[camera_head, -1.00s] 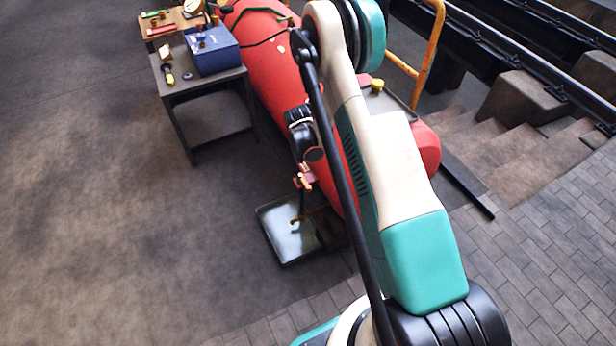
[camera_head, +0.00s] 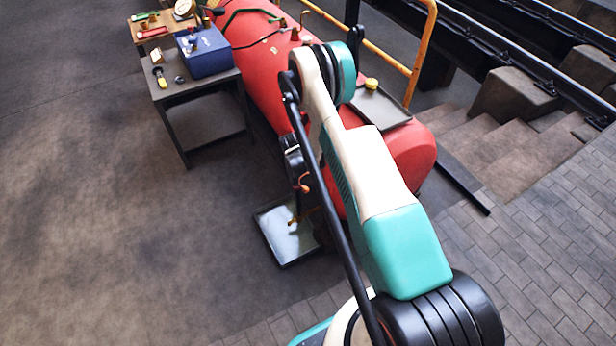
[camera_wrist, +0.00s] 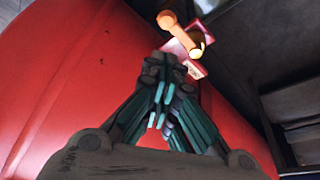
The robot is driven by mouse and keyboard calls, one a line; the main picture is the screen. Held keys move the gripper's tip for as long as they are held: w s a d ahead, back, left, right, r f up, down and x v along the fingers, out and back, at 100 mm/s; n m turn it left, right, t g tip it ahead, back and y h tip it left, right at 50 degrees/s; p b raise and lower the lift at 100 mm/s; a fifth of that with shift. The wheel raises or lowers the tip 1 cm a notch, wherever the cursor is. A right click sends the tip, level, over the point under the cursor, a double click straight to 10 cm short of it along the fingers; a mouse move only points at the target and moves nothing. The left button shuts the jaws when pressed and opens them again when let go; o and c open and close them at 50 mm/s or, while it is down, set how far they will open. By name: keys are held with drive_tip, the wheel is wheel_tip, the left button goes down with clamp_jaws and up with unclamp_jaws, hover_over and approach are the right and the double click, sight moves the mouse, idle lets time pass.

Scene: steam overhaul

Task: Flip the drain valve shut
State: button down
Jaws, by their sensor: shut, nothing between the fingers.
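The drain valve shows in the wrist view as an orange lever (camera_wrist: 178,33) with a brass-coloured body (camera_wrist: 198,48) and a pink-red plate (camera_wrist: 176,48) beside it, close to the red boiler (camera_wrist: 60,75). The lever runs from upper left to lower right there. My gripper (camera_wrist: 168,68) is shut and empty, its fingertips just below the valve in the picture; I cannot tell whether they touch it. In the head view the orange lever (camera_head: 304,184) is small and partly hidden by my arm. A brass outlet (camera_head: 293,220) shows below it, over a shallow metal tray (camera_head: 268,238).
In the head view the red boiler (camera_head: 262,62) lies behind my arm. A dark table (camera_head: 190,92) with a blue box (camera_head: 205,55) stands left of it. Steps (camera_head: 480,165) and a yellow rail (camera_head: 420,55) are on the right. The floor at left is clear.

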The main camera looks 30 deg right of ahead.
drive_tip(key=b+x, duration=0.3)
drive_tip(key=x, duration=0.6)
drive_tip(key=shift+f, duration=0.25)
drive_tip(key=shift+w, duration=0.1)
